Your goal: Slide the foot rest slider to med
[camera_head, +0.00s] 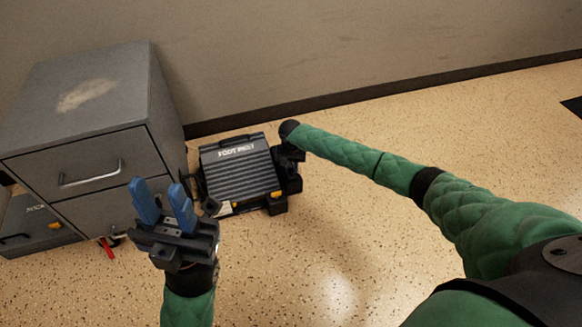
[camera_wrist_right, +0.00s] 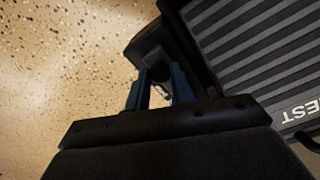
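The foot rest (camera_head: 240,172) stands on the floor beside the cabinet, with a dark ribbed top plate and small orange parts at its front edge. In the right wrist view its ribbed plate (camera_wrist_right: 262,48) fills the upper right. My right gripper (camera_wrist_right: 158,88) is at the foot rest's right side. Its two blue fingers are apart, beside a dark part of the foot rest's side, with a small pale part visible between them. I cannot tell whether they touch it. In the head view these fingers are hidden. My left gripper (camera_head: 163,198) is open and empty, in front of the cabinet.
A grey metal cabinet (camera_head: 95,120) with drawers stands at the left against the wall. A grey case (camera_head: 35,225) and a red-handled item (camera_head: 106,247) lie low by it. The speckled floor to the right and front is clear.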

